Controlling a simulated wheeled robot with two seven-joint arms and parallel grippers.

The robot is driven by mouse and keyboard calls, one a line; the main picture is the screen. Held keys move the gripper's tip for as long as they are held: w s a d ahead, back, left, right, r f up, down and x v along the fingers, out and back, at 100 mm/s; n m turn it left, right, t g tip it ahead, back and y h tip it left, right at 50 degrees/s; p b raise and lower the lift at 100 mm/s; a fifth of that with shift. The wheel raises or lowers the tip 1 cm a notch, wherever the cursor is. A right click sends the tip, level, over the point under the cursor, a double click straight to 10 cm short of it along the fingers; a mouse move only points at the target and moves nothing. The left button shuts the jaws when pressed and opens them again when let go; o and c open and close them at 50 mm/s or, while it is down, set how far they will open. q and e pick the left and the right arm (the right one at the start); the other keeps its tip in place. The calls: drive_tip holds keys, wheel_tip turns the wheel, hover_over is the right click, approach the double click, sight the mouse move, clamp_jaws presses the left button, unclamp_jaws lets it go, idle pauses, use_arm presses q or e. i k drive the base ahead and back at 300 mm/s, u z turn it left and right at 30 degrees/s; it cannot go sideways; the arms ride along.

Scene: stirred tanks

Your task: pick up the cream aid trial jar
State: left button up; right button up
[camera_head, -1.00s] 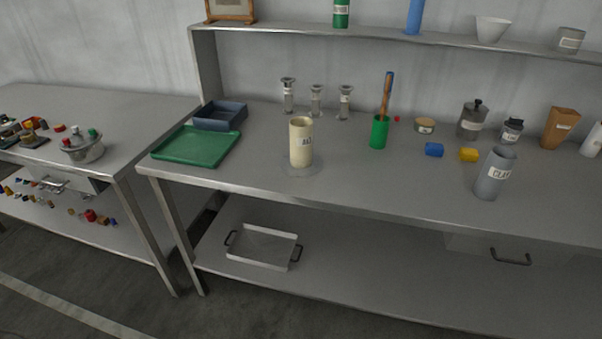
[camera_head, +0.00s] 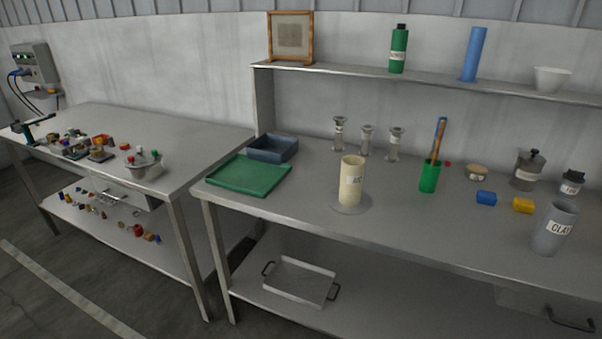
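The cream jar (camera_head: 351,181) is a tall, open-topped cylinder with a small white label, its text too small to read surely. It stands upright on a round clear or grey disc (camera_head: 351,207) near the front edge of the right-hand bench (camera_head: 300,214). Nothing touches it from above. Neither of my grippers shows in the head view.
A green tray (camera_head: 249,175) and a blue-grey bin (camera_head: 272,148) lie left of the jar. Small glass-like stands (camera_head: 366,140) are behind it. A green cup (camera_head: 429,177) with a wooden-handled tool, blue and yellow blocks, and a grey CLAY jar (camera_head: 554,229) stand to the right.

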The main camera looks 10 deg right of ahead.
sight(352, 167)
drive_tip(key=u, duration=0.2)
drive_tip(key=i, duration=0.9)
drive_tip(key=z, duration=0.2)
